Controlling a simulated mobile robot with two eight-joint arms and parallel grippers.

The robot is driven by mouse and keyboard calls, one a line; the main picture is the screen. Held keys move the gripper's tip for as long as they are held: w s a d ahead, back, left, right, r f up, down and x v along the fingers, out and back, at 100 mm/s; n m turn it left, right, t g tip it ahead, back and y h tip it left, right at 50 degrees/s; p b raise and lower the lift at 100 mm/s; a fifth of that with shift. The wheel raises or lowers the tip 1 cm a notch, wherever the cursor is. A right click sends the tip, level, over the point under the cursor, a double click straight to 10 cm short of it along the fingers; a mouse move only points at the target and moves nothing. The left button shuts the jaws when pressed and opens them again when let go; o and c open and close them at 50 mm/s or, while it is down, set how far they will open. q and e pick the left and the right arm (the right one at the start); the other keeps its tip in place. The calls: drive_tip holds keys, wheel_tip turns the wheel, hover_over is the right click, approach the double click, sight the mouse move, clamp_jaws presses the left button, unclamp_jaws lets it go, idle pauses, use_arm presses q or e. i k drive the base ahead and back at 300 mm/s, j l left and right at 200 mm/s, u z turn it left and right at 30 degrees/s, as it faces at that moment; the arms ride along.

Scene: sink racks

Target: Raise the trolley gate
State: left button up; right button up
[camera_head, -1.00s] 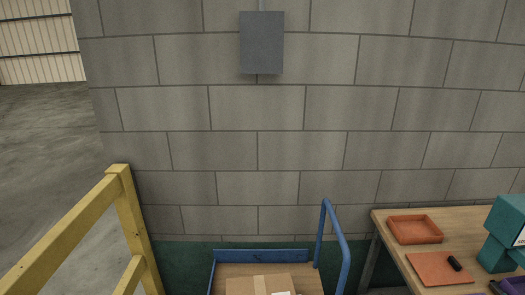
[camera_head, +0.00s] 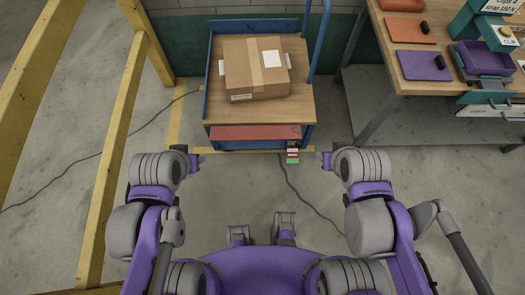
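The blue trolley (camera_head: 207,85) with a wooden deck stands against the wall, with a cardboard box (camera_head: 255,68) on it. At its near side, below the deck edge, is a red panel (camera_head: 255,132) in a blue frame; it looks like the lowered gate, but I cannot be sure. My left gripper (camera_head: 194,160) is in front of the trolley's near left corner, and my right gripper (camera_head: 326,160) is in front of its near right corner. Both appear apart from the trolley. Their fingers are too small to tell open from shut.
Yellow railings (camera_head: 110,150) stand on the left. A workbench (camera_head: 395,75) on the right holds an orange tray (camera_head: 406,27), a purple mat (camera_head: 423,65) and bins. A dark cable (camera_head: 300,190) lies on the floor.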

sight(271, 132)
drive_tip(key=k, duration=0.3)
drive_tip(key=k+z, duration=0.1)
drive_tip(key=z, duration=1.55)
